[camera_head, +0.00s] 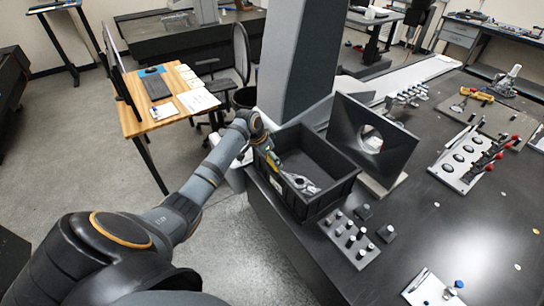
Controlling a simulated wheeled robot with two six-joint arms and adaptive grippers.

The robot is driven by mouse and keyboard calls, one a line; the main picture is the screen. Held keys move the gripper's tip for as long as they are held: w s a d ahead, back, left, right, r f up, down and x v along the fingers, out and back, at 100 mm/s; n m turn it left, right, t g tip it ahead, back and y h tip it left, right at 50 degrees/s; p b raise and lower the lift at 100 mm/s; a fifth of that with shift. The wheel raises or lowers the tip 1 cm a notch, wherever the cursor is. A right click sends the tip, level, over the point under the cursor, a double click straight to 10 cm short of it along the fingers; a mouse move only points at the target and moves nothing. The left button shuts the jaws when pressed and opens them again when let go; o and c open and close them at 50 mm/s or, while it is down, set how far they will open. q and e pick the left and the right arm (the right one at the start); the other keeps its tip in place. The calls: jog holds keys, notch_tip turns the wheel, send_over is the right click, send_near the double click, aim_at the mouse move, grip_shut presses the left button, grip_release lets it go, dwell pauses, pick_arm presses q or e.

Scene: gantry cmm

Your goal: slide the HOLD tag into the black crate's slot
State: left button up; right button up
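The black crate (335,199) stands open-topped at the left edge of the dark table. My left arm comes in from the left, and my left gripper (304,185) reaches over the crate's left side, with its grey fingers appearing over the crate's inside. The fingers are too small to tell whether they are open or shut. I cannot make out the HOLD tag or the crate's slot; the near-left outer wall is partly seen. My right gripper is not in view.
A dark panel with a round opening (343,121) stands right behind the crate. A plate with several knobs (335,228) lies in front of it. A grey column (288,62) rises behind. A rack with red knobs (468,163) is at right. The table's middle right (450,225) is clear.

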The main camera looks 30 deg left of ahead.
aim_at(272, 165)
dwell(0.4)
pick_arm(q)
jog(key=shift+p, duration=0.35)
jog(key=shift+f, duration=0.3)
jog(key=shift+f, duration=0.4)
dwell(0.5)
jog(key=shift+f, duration=0.2)
dwell(0.4)
jog(key=shift+f, duration=0.4)
jog(key=shift+f, duration=0.1)
dwell(0.4)
jog(key=shift+f, duration=0.5)
